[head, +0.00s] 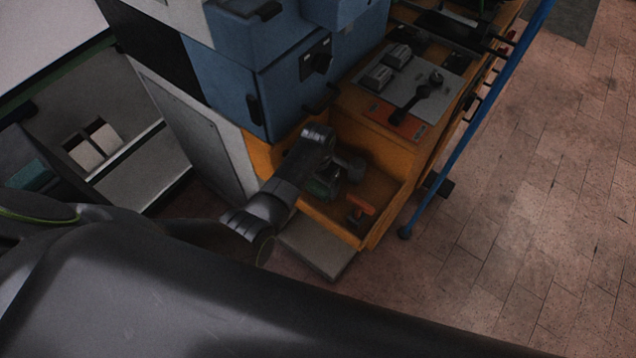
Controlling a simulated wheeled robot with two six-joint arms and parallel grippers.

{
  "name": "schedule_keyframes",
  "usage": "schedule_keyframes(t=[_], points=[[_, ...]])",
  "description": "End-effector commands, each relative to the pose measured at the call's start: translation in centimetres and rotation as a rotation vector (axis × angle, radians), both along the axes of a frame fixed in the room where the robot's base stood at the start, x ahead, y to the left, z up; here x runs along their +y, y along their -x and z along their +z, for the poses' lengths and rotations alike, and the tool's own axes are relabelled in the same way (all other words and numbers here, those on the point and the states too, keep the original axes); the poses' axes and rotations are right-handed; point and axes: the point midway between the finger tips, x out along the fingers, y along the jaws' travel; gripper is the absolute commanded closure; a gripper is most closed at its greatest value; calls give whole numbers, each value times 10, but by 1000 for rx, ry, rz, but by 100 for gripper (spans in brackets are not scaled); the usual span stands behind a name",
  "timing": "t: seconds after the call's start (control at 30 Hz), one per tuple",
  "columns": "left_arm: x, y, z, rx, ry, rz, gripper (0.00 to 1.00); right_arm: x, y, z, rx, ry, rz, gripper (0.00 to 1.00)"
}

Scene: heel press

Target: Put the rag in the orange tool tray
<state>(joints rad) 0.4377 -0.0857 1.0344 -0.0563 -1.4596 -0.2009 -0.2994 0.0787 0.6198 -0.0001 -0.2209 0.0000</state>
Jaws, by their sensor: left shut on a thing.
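The orange tool tray (376,233) is the open orange box at the front of the machine. My left arm reaches in from the left, and my left gripper (340,175) is low over the tray's left part, tilted down. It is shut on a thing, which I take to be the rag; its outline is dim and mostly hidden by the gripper. A dark green patch (323,187) shows just under the gripper; I cannot tell whether it is the rag or a tool. My right gripper is not in view.
A tool with an orange handle (361,205) lies in the tray's front part. Blue cabinets (290,85) rise behind the tray. A grey control panel (420,80) is at its back right. A blue pole (470,135) runs along the right side. Open tiled floor lies further right.

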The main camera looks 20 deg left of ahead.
Motion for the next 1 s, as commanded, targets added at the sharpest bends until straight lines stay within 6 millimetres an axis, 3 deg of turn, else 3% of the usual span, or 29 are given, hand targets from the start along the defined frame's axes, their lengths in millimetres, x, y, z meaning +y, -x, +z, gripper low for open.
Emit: schedule_keyframes(t=[0.13, 0.53, 0.57, 0.6, 1.0], points=[[0, 0, -12, -1, 0, 0, 31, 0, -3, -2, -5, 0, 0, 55], [0, 0, -17, -1, 0, 1, 31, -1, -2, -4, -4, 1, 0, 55], [0, 0, -16, -1, 0, 1, 7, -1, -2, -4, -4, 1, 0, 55], [0, 0, -16, -2, 1, 1, 2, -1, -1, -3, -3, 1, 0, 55], [0, -1, -5, -4, 0, 1, 0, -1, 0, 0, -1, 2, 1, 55]])
